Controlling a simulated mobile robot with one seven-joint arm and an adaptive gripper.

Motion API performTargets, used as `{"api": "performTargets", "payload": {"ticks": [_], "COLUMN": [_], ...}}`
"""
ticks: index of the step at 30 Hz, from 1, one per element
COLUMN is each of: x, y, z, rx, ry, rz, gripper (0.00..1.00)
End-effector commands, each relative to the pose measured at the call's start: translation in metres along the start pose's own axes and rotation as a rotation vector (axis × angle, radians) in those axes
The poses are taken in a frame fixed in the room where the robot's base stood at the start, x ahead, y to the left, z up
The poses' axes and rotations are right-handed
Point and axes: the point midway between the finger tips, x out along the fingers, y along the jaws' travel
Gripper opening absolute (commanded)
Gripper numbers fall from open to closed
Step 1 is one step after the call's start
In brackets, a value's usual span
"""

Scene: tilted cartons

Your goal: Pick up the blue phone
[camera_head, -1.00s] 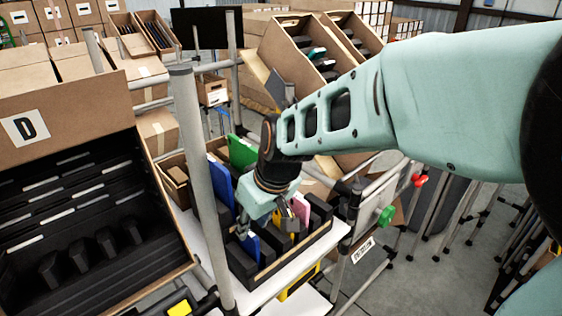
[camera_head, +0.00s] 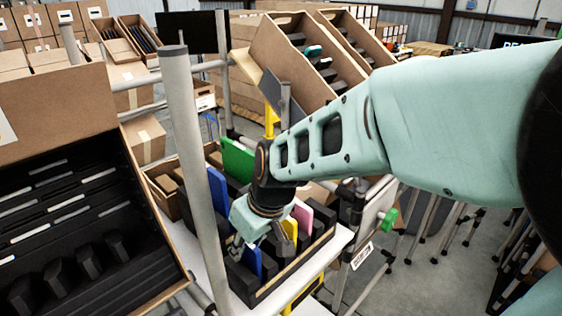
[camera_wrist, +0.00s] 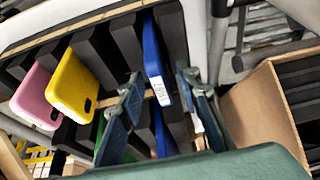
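The blue phone (camera_head: 252,261) stands on edge in a black slotted insert inside a carton, beside my gripper. In the wrist view the blue phone (camera_wrist: 152,48) is a thin upright slab with a white label at its near end. My gripper (camera_wrist: 158,75) is open, with its two fingers on either side of the phone in that picture. I cannot tell whether they touch it. In the head view my gripper (camera_head: 256,240) hangs over the carton and hides part of it. A second blue item (camera_head: 218,187) stands farther back, behind a grey post.
A yellow phone (camera_wrist: 73,86) and a pink phone (camera_wrist: 39,97) stand in the same carton (camera_head: 300,268). A green item (camera_head: 238,160) is behind. The grey post (camera_head: 190,130) rises close left of my gripper. A large carton with black slots (camera_head: 60,105) fills the left.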

Motion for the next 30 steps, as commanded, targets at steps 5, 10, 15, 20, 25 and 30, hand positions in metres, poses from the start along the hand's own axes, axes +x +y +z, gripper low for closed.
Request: {"api": "performTargets", "payload": {"ticks": [5, 10, 15, 20, 25, 30], "x": [-0.0017, -0.0016, -0.0016, -0.0018, -0.0020, -0.0070], "y": [-0.0002, -0.0002, -0.0002, -0.0001, 0.0000, 0.0004], "z": [-0.0009, -0.0009, -0.0009, -0.0013, -0.0015, -0.0045], "rx": [-0.001, -0.001, -0.001, 0.000, 0.000, 0.000], "ry": [0.003, 0.002, 0.002, 0.003, 0.003, 0.003], "rz": [0.001, 0.000, 0.000, 0.001, 0.001, 0.001], "gripper": [0.30, 0.11, 0.00, 0.00, 0.00, 0.00]}}
